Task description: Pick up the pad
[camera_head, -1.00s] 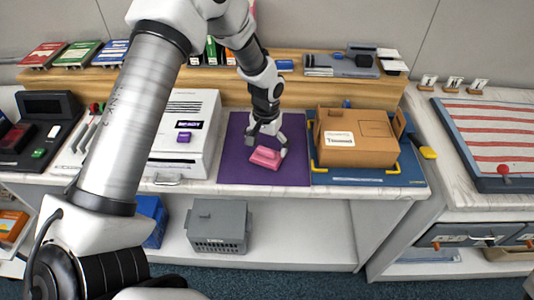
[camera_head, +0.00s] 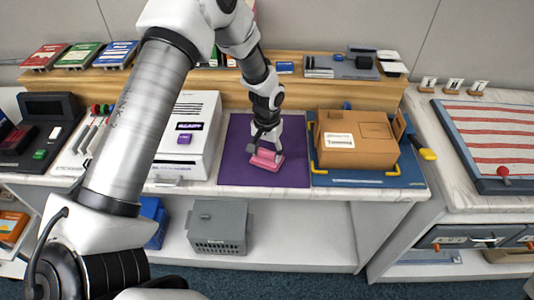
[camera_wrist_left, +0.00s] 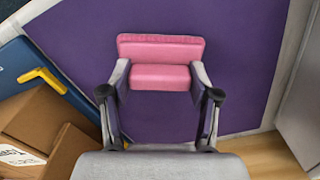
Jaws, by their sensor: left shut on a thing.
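The pink pad (camera_head: 265,160) lies on the purple mat (camera_head: 233,172) in the head view. In the left wrist view the pad (camera_wrist_left: 160,50) shows a wider far part and a raised block nearer the fingers. My left gripper (camera_head: 266,147) comes down onto the pad from above. In the left wrist view its two fingers (camera_wrist_left: 160,76) are closed against the sides of the raised block. The pad appears to be at or close to the mat; I cannot tell if it is lifted. My right gripper is out of view.
A cardboard box (camera_head: 372,150) sits on a blue mat (camera_head: 365,180) to the right. A white machine (camera_head: 197,145) stands to the left. A wooden ledge (camera_head: 300,91) runs behind the mat. A grey crate (camera_head: 219,222) is on the shelf below.

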